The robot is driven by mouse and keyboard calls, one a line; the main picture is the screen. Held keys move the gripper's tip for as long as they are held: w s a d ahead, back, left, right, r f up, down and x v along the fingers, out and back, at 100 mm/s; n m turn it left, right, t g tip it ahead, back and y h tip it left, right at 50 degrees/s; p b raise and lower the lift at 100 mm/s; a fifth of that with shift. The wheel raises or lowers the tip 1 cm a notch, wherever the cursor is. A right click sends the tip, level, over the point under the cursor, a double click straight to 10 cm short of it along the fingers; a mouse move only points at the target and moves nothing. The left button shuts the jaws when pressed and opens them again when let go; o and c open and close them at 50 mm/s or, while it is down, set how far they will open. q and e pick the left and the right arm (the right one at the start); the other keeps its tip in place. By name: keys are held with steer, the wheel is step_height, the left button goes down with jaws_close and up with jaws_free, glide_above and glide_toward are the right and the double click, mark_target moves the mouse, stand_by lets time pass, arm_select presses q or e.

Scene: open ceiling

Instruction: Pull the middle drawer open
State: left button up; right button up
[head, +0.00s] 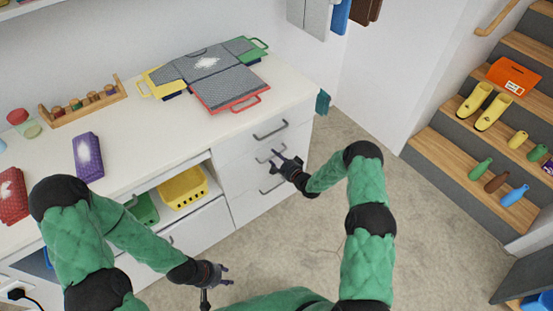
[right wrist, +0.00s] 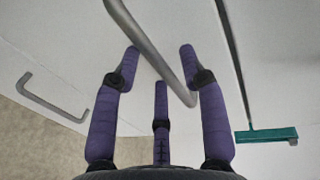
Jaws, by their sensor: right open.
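The white drawer stack (head: 250,167) stands at the right end of the counter with three grey bar handles, and its drawers look shut. The middle handle (head: 263,160) is partly hidden behind my right gripper (head: 277,159). In the right wrist view, a grey handle bar (right wrist: 150,50) runs slantwise between the spread purple fingers of my right gripper (right wrist: 160,60), which is open. Contact cannot be told. The top handle (head: 270,131) and bottom handle (head: 271,188) are clear in the head view. My left gripper (head: 229,275) is open and empty, low and away from the drawers.
The white counter (head: 150,130) carries trays, a purple box (head: 88,157) and a wooden rack. A yellow basket (head: 183,188) sits in the open shelf left of the drawers. Floor (head: 400,200) is free to the right, up to the stairs (head: 470,150) with shoes and bottles.

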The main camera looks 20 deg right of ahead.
jaws_close()
steer(key=f+p+v, duration=0.1)
steer(key=f+v, duration=0.2)
steer(key=v, duration=1.1)
steer(key=s+f+p+v, duration=0.1)
steer(key=f+v, duration=0.2)
steer(key=v, duration=1.1)
steer(key=shift+s+d, duration=0.2)
jaws_free()
